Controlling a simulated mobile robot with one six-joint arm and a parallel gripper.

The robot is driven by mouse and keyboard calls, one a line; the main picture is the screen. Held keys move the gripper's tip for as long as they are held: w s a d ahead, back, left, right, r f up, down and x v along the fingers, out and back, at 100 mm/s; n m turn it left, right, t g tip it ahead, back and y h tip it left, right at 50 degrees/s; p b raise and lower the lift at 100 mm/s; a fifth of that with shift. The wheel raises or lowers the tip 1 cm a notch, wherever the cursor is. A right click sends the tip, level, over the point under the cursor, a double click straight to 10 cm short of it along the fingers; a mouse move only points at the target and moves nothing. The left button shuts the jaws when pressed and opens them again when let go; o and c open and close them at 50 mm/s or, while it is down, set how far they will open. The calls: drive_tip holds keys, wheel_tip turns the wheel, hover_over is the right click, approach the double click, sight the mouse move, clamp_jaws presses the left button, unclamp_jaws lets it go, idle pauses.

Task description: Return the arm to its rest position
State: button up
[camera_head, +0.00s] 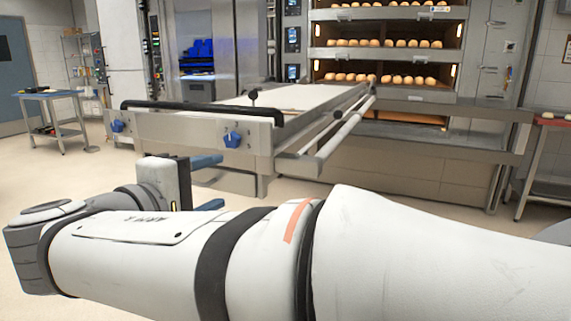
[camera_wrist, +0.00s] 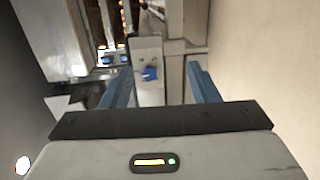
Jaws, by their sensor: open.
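My white arm stretches across the lower part of the head view, bent at a grey joint at the left. My gripper (camera_head: 208,182) hangs past that joint, with its blue fingers pointing right, in front of and below the loader's edge. In the wrist view the two blue fingers of my gripper (camera_wrist: 160,88) stand well apart. Nothing is held between them. Beyond them shows a blue knob on a metal panel, apart from the fingers as far as I can tell.
A steel loader (camera_head: 190,130) with a black handle bar (camera_head: 200,113) and blue knobs (camera_head: 232,139) stands ahead. Behind it a deck oven (camera_head: 385,97) holds rows of bread rolls (camera_head: 405,79). A side table (camera_head: 50,96) stands at the left, with open floor before it.

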drive_tip(key=d+f+m+g+p, duration=0.2)
drive_tip(key=d+m+g+p, duration=0.2)
drive_tip(key=d+g+p, duration=0.85)
drive_tip(key=s+d+r+m+y+p, duration=0.2)
drive_tip(key=s+d+m+y+p, duration=0.5)
drive_tip(key=d+p, duration=0.7)
drive_tip(key=shift+s+r+m+p, duration=0.3)
drive_tip(key=shift+s+m+p, duration=0.55)
drive_tip(key=shift+m, duration=0.25)
